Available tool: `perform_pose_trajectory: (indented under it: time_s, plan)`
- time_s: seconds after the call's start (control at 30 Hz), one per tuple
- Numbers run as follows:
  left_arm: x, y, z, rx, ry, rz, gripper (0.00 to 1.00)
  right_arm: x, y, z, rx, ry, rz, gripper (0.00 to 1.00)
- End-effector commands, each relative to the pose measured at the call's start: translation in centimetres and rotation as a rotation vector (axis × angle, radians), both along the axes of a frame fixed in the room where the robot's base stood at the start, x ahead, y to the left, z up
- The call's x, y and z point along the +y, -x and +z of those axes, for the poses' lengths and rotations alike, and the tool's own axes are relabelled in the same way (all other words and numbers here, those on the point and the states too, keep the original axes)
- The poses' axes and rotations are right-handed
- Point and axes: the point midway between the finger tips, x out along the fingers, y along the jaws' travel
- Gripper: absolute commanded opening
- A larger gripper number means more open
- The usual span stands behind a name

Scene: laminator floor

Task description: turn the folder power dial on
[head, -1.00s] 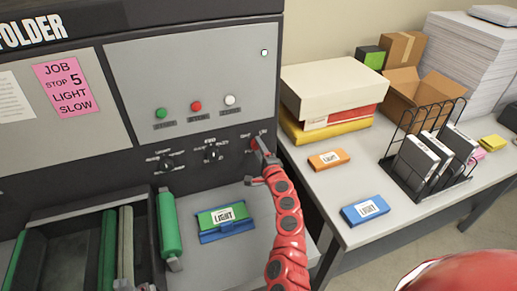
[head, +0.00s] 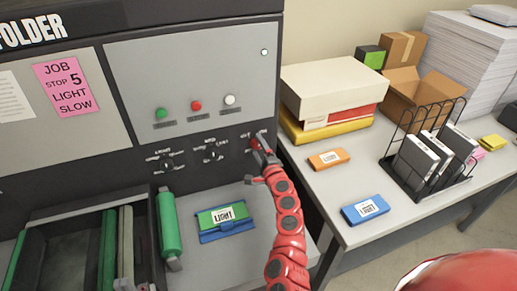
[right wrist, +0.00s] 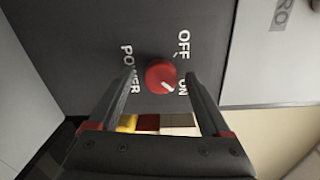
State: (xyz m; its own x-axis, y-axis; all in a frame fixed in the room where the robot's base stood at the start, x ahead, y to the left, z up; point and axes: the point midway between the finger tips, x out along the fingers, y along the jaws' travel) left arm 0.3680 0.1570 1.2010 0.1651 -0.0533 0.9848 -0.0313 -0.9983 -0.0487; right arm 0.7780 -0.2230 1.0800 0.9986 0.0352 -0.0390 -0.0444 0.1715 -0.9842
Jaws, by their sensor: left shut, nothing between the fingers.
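The red power dial (right wrist: 161,76) is on the dark panel in the right wrist view, between the words OFF, ON and POWER. Its white mark points down and right, toward ON. In the head view the dial (head: 253,143) is at the panel's right end, partly hidden by my gripper. My right gripper (right wrist: 160,74) is open, its fingers on either side of the dial with a gap to each. It also shows in the head view (head: 264,150). Only a small part that seems to be my left gripper (head: 148,287) shows at the bottom edge.
Two dark dials (head: 211,154) sit left on the same panel, below green, red and white buttons (head: 196,105). A blue-green LIGHT cartridge (head: 222,218) lies on the machine's shelf. The side table (head: 330,195) to the right holds boxes, a wire rack (head: 428,165) and paper stacks.

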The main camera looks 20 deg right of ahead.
Motion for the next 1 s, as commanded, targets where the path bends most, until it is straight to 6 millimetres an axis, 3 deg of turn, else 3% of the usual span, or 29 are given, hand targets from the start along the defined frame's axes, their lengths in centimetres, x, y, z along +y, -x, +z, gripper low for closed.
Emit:
perform_pose_trajectory:
  time_s: [0.2, 0.37, 1.0]
  plan:
    - [0.0, 0.0, 0.1, 0.000, 0.000, 0.000, 0.00, 0.0, 0.2, 0.1, -0.001, -0.001, -0.001, 0.82]
    - [0.0, 0.0, 0.6, 0.000, 0.000, 0.000, 0.00, -0.1, 1.8, 0.3, -0.002, -0.003, -0.001, 0.82]
    - [0.0, 0.0, 0.8, 0.000, 0.000, 0.000, 0.00, -0.5, 14.1, 0.4, 0.001, -0.001, -0.001, 0.82]
